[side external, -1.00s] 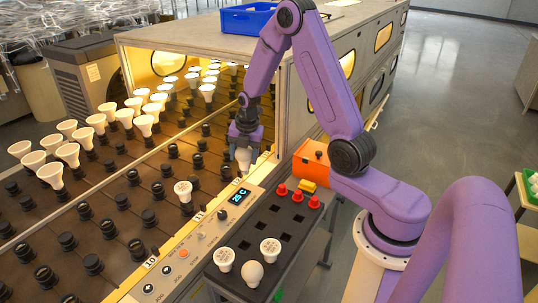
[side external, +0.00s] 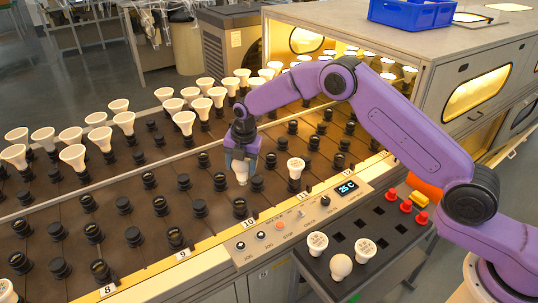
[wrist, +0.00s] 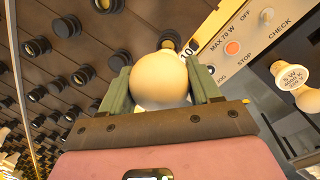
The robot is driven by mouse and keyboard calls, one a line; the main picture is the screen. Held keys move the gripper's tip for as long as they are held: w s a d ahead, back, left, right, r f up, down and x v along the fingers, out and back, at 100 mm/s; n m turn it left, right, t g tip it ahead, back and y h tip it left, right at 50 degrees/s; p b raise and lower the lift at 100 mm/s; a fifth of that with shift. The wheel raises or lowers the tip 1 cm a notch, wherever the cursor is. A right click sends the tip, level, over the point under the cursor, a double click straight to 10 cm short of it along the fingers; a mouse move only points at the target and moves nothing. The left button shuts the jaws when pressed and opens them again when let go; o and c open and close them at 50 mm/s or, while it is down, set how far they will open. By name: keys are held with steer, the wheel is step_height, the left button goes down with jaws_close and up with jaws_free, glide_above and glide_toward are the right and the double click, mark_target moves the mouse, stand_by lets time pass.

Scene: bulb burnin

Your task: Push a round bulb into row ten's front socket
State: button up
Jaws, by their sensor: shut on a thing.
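My gripper (side external: 242,160) is shut on a round white bulb (side external: 241,173) and holds it above the dark socket board, near the front of row ten. Row ten's front socket (side external: 239,208) is a black cylinder beside the "10" label (side external: 250,223), below the bulb in the side view. In the wrist view the round bulb (wrist: 160,80) sits between the two green fingers (wrist: 160,92). The front socket there (wrist: 170,38) is partly hidden just beyond the bulb. The bulb is apart from the socket in the side view; the exact height is hard to tell.
A dark tray (side external: 358,223) at right carries another round bulb (side external: 341,267), two flat-faced bulbs and several red pieces. The control panel (side external: 300,217) borders the board. Many lamps stand toward the back.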

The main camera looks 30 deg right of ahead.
mark_target(238, 174)
steer(key=shift+a+f, duration=0.15)
steer(key=shift+a, duration=0.65)
steer(key=shift+f, duration=2.3)
steer(key=shift+f, duration=2)
steer(key=o, duration=1.1)
steer(key=shift+r, duration=0.1)
step_height(238, 174, up, 17)
steer(key=s, duration=0.3)
steer(key=shift+d, duration=0.3)
